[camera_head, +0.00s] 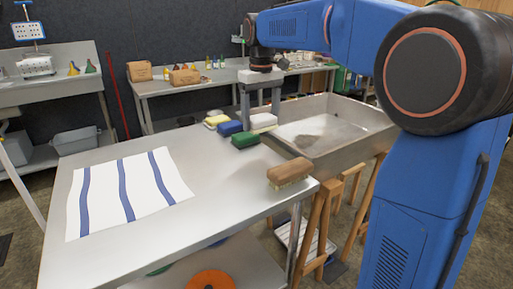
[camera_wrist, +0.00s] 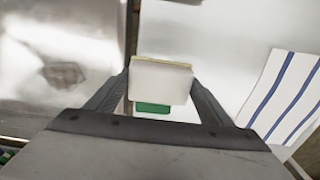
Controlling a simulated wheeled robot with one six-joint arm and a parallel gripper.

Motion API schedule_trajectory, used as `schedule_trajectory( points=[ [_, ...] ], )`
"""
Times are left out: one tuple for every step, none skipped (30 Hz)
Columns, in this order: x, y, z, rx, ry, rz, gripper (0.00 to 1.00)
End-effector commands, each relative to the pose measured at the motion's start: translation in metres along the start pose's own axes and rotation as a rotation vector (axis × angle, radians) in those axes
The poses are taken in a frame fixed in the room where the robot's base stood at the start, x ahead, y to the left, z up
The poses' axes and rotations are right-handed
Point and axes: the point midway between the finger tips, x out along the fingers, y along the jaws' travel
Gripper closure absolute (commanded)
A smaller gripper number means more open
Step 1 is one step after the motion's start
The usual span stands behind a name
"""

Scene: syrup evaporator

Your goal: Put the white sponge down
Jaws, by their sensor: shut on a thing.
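The white sponge (camera_head: 263,121) is between the fingers of my gripper (camera_head: 259,108), which is shut on it. In the wrist view the white sponge (camera_wrist: 160,82) fills the gap between the two dark fingers. In the head view it shows at the table's far right corner, close to the pan's edge. I cannot tell whether its underside touches the table. A green sponge (camera_head: 245,140) lies just in front of it; part of this green sponge (camera_wrist: 152,107) shows past the white one in the wrist view. A blue sponge (camera_head: 230,128) lies just to the left.
A yellow-and-white sponge (camera_head: 216,121) lies behind the blue one. A wooden brush (camera_head: 289,172) is at the metal table's (camera_head: 215,200) right edge. A striped cloth (camera_head: 125,192) covers the left part. The steel pan (camera_head: 345,150) stands right of the table. The table's middle is clear.

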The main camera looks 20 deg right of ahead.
Motion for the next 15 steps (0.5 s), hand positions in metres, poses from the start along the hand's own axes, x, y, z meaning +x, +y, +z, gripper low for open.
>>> schedule_trajectory(
  points=[
    [0.004,0.000,0.001,0.000,-0.001,0.000,0.51],
    [0.008,0.000,0.001,0.000,-0.002,0.000,0.51],
    [0.014,0.000,0.001,0.000,-0.002,0.000,0.51],
    [0.019,0.000,0.001,0.000,-0.003,-0.001,0.51],
    [0.025,0.000,0.001,0.000,-0.003,-0.001,0.51],
    [0.032,0.000,0.001,0.000,-0.003,-0.001,0.51],
    [0.037,0.000,0.001,0.000,-0.003,-0.001,0.51],
    [0.042,0.000,0.001,0.000,-0.003,0.000,0.51],
    [0.047,0.000,0.001,0.000,-0.002,0.000,0.51],
    [0.051,0.000,0.001,0.000,-0.002,0.000,0.51],
    [0.054,0.000,0.001,0.000,-0.002,0.000,0.51],
    [0.057,0.000,0.000,0.000,-0.001,0.000,0.51],
    [0.059,0.000,0.000,0.000,-0.001,0.000,0.51],
    [0.060,0.000,0.000,0.000,-0.001,0.000,0.51],
    [0.062,0.000,0.000,0.000,-0.001,0.000,0.51]
  ],
)
